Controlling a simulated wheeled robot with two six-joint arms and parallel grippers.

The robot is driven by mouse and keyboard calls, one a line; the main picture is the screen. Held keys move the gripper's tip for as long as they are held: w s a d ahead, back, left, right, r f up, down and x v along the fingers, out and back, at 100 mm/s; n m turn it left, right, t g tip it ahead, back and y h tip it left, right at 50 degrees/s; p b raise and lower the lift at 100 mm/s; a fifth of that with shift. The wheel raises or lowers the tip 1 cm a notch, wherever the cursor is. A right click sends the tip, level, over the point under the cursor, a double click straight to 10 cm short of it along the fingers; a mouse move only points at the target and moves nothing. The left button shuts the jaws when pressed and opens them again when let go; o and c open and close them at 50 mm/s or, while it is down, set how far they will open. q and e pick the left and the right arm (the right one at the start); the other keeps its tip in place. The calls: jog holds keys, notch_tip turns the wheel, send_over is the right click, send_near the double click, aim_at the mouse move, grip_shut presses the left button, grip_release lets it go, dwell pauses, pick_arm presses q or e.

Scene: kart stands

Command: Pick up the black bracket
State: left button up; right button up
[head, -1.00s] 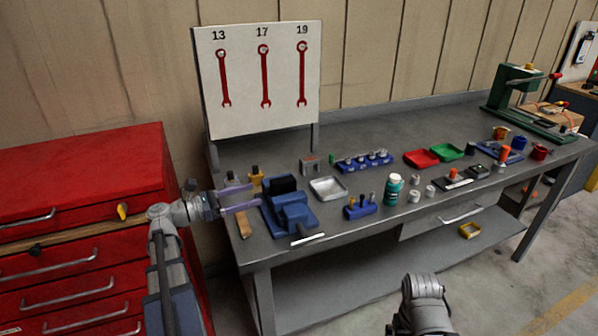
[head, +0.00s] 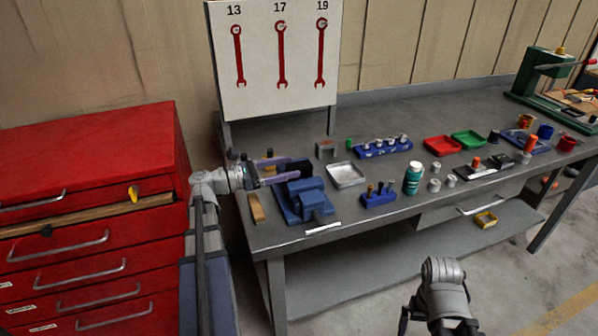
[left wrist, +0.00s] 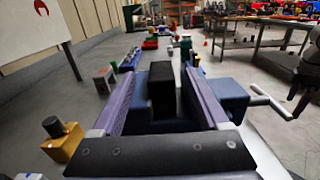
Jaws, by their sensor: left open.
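The black bracket (head: 299,164) is a dark block at the blue vise (head: 309,196), near the left end of the workbench. My left gripper (head: 295,168) has long purple fingers and is open, level with the bracket. The fingers partly hide the bracket in the head view. In the left wrist view the bracket (left wrist: 161,88) stands upright between the two open fingers, with a gap visible on its right. Its lower part is hard to make out against the dark parts below. My right gripper is not seen; only part of my right arm shows at the bottom.
A yellow-and-black piece (left wrist: 62,140) stands close outside the left finger. The vise handle (left wrist: 270,98) sticks out to the right. A silver tray (head: 345,174), a blue socket holder (head: 379,195) and a teal bottle (head: 413,179) stand right of the vise. A red cabinet (head: 90,220) is at left.

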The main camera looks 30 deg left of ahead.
aim_at(311, 164)
pick_arm(q)
jog(key=shift+f+x, duration=0.15)
jog(key=shift+x, duration=0.85)
jog(key=shift+f+x, duration=0.1)
jog(key=shift+x, duration=0.9)
jog(key=shift+s, duration=0.1)
grip_shut()
